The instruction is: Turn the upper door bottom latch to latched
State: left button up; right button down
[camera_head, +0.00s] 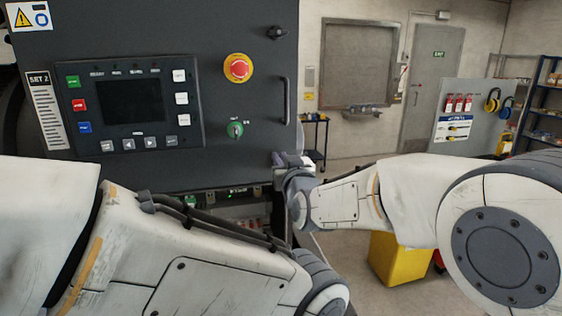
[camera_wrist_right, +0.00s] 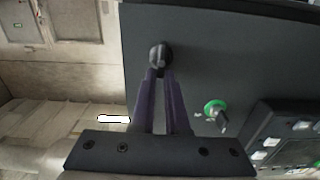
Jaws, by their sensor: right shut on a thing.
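The dark grey upper door (camera_head: 215,25) carries a control panel and fills the left of the head view. Its bottom latch is a small black knob (camera_wrist_right: 160,56) near the door's edge, seen in the right wrist view. My right gripper (camera_wrist_right: 160,74) is shut on this knob with its two purple fingers. In the head view the right gripper (camera_head: 288,160) is at the door's lower right corner, and the latch is hidden behind it. I cannot tell which way the latch is turned. My left arm crosses the lower left; its gripper is out of view.
The door also carries a top latch (camera_head: 277,32), a bar handle (camera_head: 287,100), a red emergency stop (camera_head: 238,68) and a green key switch (camera_head: 235,130). A yellow bin (camera_head: 397,262) stands on the floor behind my right arm. Shelves (camera_head: 545,105) stand at the far right.

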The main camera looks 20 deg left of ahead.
jog(key=m+b, duration=0.5)
jog(key=b, duration=0.1)
jog(key=d+f+m+b, duration=0.1)
jog(key=m+b, duration=0.5)
jog(key=w+f+m+b, duration=0.1)
jog(key=m+b, duration=0.5)
jog(key=shift+d, duration=0.3)
jog(key=shift+m, duration=0.4)
jog(key=shift+w, duration=0.1)
jog(key=c, duration=0.9)
grip_release()
